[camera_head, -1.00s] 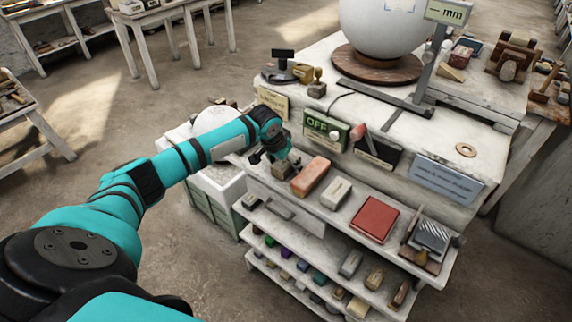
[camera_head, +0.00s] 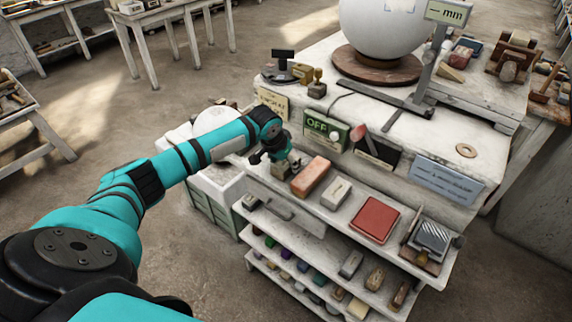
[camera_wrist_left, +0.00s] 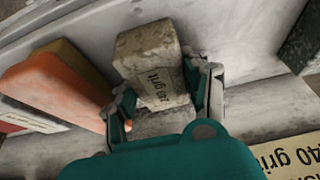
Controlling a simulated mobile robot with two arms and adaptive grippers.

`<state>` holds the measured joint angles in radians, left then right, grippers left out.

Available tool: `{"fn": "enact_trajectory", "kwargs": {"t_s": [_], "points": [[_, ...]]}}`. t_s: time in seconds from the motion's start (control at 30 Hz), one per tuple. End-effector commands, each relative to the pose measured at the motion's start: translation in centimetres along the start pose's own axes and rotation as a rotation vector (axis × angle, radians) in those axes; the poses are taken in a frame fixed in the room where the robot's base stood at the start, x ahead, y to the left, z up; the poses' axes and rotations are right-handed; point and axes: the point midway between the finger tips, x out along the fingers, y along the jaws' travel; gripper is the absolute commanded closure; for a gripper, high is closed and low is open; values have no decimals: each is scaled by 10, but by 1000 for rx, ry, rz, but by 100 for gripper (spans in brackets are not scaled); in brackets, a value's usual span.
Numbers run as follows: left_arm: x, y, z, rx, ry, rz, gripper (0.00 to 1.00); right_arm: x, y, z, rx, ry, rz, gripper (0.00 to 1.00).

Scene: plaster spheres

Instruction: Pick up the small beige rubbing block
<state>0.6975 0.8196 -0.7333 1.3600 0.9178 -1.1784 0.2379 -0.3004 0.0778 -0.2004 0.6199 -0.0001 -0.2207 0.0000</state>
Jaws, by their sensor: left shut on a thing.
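The small beige-grey rubbing block (camera_wrist_left: 155,68), rough and worn, has a printed label with the word "grit" in the left wrist view. My left gripper (camera_wrist_left: 165,105) has one finger on each side of it and is shut on it. In the head view, my left gripper (camera_head: 275,157) is at the left end of the upper shelf (camera_head: 333,215). The fingers partly hide the block there, and I cannot tell its exact height above the shelf. A second greyish surface (camera_wrist_left: 160,123) shows below the block between the fingers. My right gripper is not in view.
An orange-pink block (camera_head: 311,176) lies just right of my gripper, with a pale block (camera_head: 336,193) and a red pad (camera_head: 375,219) farther along. The green "OFF" sign (camera_head: 325,131) stands behind. A lower shelf holds several small coloured blocks.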

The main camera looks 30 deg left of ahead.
Motion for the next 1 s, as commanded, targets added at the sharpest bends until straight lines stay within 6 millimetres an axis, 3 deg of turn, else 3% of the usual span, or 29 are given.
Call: {"fn": "enact_trajectory", "kwargs": {"t_s": [0.13, 0.6, 1.0], "points": [[-4, 0, -3, 2, 5, 0, 100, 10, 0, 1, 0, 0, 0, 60], [-87, 0, -38, 0, 5, 0, 100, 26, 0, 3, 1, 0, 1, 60], [-98, 0, -41, -1, 2, 1, 100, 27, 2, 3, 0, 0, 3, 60]]}}
